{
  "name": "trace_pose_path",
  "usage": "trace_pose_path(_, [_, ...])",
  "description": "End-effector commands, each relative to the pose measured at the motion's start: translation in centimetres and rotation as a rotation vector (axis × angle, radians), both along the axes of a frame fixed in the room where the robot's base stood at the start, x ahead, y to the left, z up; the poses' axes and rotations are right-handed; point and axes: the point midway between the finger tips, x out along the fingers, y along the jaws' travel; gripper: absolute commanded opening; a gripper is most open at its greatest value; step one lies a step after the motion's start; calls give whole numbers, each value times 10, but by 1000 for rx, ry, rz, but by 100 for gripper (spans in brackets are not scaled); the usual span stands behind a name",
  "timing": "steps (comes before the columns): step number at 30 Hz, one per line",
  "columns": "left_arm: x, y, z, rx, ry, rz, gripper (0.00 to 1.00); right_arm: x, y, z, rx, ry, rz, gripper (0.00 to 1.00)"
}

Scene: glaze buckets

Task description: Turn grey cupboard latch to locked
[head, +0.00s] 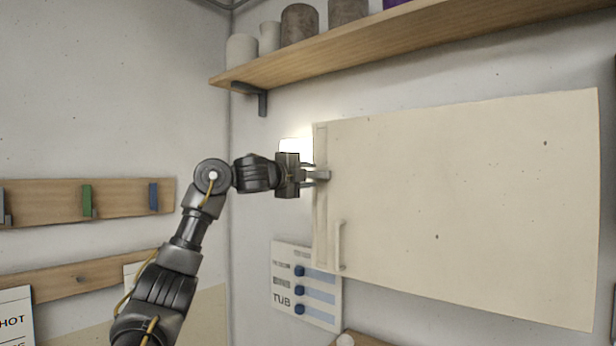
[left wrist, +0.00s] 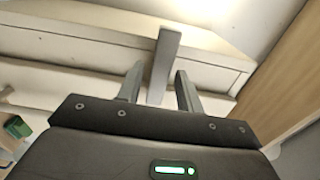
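The cream cupboard (head: 460,210) is mounted on the wall at the right, its door shut. Its grey latch (head: 322,175) is a short bar at the upper part of the door's left edge. It points roughly sideways in the head view. My left gripper (head: 309,174) is at the latch, coming from the left. In the left wrist view, the latch bar (left wrist: 165,62) reaches down between the two fingers of my left gripper (left wrist: 158,88). The fingers are apart, with a gap visible beside the bar. My right gripper is not in view.
A white vertical handle (head: 339,246) is low on the door. A wooden shelf (head: 400,51) with several pots runs above the cupboard. A labelled panel with blue knobs (head: 318,300) is below left. Wooden hook rails (head: 120,195) are on the left wall.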

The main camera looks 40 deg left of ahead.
Motion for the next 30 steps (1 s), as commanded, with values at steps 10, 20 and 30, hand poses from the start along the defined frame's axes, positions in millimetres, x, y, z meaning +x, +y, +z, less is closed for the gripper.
trace_pose_path(10, [-2,0,0,-1,-1,1,43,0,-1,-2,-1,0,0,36])
trace_pose_path(20, [-54,-1,-5,0,-6,1,43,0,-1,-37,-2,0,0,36])
trace_pose_path(30, [-103,-2,-1,0,-2,0,43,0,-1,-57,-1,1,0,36])
